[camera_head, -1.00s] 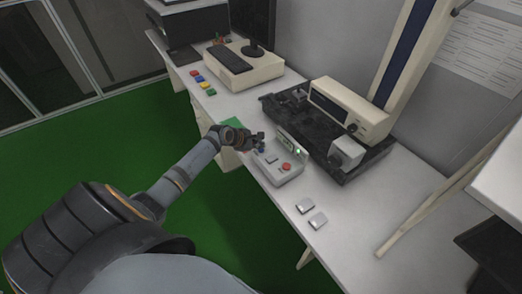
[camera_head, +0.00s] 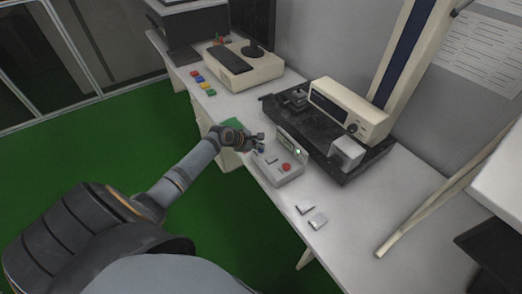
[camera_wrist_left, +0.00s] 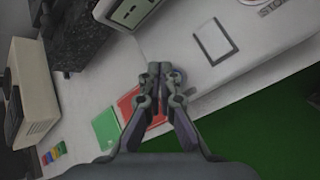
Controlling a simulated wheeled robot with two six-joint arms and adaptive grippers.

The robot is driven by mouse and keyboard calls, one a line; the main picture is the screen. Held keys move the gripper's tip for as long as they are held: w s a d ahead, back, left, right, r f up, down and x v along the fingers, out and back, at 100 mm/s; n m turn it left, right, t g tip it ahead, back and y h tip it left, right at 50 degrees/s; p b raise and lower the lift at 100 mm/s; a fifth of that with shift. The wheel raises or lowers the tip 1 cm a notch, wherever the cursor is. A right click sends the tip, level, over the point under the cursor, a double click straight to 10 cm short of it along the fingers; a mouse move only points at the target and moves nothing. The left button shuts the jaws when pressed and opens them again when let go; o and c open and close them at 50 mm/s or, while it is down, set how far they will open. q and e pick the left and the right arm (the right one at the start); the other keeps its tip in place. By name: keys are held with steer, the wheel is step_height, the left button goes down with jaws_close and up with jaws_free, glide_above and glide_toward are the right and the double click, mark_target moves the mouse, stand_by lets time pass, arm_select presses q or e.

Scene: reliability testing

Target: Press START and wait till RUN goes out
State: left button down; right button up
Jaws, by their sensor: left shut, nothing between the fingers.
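The pale control box (camera_head: 267,172) stands near the front edge of the bench, with a red button (camera_head: 286,167) and a small raised display panel (camera_head: 291,145). A small pale spot shows on the panel; its label is too small to read, so I cannot tell whether it is RUN. My left gripper (camera_head: 260,141) is at the box's left end, shut and empty. In the left wrist view its fingertips (camera_wrist_left: 163,69) meet over the box, beside a dark-framed square (camera_wrist_left: 215,42). START cannot be identified; the gripper may hide it. My right gripper is not in view.
Behind the box stands a dark machine bed (camera_head: 325,150) with a grey block (camera_head: 346,152). Two small metal pieces (camera_head: 305,207) (camera_head: 318,221) lie to the right. Red (camera_wrist_left: 150,104) and green (camera_wrist_left: 107,124) flat items lie beside the gripper.

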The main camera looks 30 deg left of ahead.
mark_target(259, 151)
arm_select(q)
steer(key=shift+f, duration=0.35)
steer(key=shift+f, duration=0.4)
stand_by(0.7)
steer(key=shift+r+p, duration=0.8)
steer(key=shift+p, duration=0.45)
steer(key=shift+r, duration=0.1)
step_height(259, 151, up, 5)
steer(key=p, duration=0.6)
